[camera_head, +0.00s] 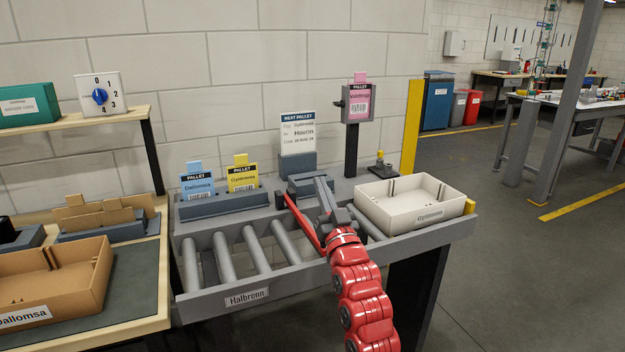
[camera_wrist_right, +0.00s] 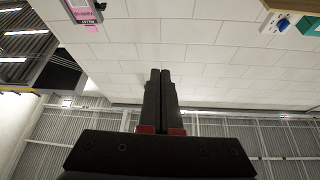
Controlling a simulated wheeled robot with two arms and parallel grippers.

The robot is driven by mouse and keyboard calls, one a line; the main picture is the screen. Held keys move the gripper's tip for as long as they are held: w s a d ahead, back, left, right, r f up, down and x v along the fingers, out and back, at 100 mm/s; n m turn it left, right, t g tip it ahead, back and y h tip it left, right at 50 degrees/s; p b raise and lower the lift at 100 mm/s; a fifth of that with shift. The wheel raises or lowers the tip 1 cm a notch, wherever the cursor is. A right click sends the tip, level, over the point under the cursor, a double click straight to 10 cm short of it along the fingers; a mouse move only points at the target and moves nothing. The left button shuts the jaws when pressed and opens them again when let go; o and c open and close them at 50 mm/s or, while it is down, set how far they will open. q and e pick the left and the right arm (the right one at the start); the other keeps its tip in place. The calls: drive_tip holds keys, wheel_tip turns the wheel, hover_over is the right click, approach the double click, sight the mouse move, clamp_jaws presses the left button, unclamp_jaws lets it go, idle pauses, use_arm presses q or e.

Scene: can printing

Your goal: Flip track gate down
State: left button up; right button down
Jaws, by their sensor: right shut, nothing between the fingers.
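The track gate (camera_head: 304,221) looks like a thin red bar with a dark end at the back. It slants across the roller track (camera_head: 258,296) close to the left of my right gripper. I cannot tell how far it is raised above the rollers. My right gripper (camera_head: 320,184) is over the track, its fingers pointing toward the back. Whether it touches the bar is not clear, and my red arm hides the bar's near end. In the right wrist view its two dark fingers (camera_wrist_right: 160,74) are together with nothing between them. My left gripper is out of view.
A cream tray (camera_head: 405,222) labelled Cydonissa sits at the track's right end. Blue (camera_head: 197,184) and yellow (camera_head: 242,177) pallet cards stand behind the rollers. A grey post holds a pink card (camera_head: 358,101). A cardboard tray (camera_head: 55,282) is on the left bench. The left rollers are empty.

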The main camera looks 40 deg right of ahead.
drive_tip(key=s+a+f+t+h+b, duration=0.1)
drive_tip(key=s+f+t+b, duration=0.3)
drive_tip(key=f+b, duration=0.6)
drive_tip(key=shift+f+m+h, duration=0.4)
drive_tip(key=shift+f+h, duration=0.3)
drive_tip(key=shift+f, duration=0.4)
